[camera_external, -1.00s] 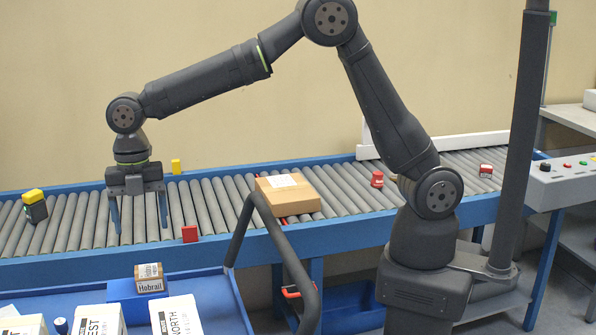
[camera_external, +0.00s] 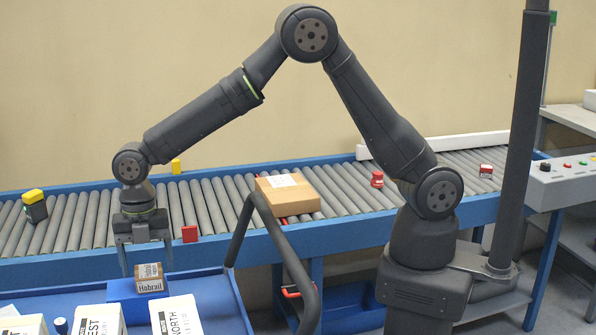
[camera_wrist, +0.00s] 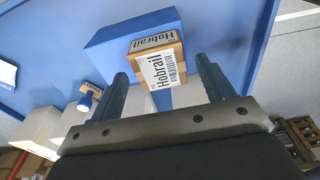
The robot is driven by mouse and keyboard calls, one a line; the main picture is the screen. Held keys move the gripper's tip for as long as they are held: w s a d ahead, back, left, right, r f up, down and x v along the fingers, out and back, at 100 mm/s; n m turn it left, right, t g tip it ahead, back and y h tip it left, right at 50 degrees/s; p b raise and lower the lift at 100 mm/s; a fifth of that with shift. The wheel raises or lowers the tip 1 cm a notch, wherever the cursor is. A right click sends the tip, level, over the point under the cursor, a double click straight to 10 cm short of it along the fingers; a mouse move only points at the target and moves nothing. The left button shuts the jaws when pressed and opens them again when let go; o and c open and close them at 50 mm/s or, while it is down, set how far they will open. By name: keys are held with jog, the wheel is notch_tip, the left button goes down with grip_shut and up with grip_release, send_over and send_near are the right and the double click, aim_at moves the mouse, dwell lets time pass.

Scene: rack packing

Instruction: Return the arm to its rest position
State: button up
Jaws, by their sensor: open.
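My gripper (camera_external: 146,262) is open and points down over the blue tray, with its fingertips near the top of a small brown box labelled Hobrail (camera_external: 151,285). In the wrist view the Hobrail box (camera_wrist: 158,66) shows between and beyond the two fingers of my gripper (camera_wrist: 162,68). I see no finger pressed against it, but cannot tell how far down the tips reach beside it. The box rests on a blue raised block (camera_external: 122,291) in the blue tray (camera_external: 215,287).
White boxes marked NORTH (camera_external: 176,316) and WEST (camera_external: 101,322) stand in the tray near the block. A roller conveyor (camera_external: 235,190) runs behind, carrying a cardboard box (camera_external: 288,196) and small red and yellow-topped items. A dark curved handle (camera_external: 283,247) rises right of the tray.

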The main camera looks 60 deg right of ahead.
notch_tip(320, 180, down, 2)
jog(key=shift+s+f, duration=0.1)
jog(key=shift+a+r, duration=0.15)
jog(key=shift+r, duration=1.85)
jog(key=shift+f, duration=0.15)
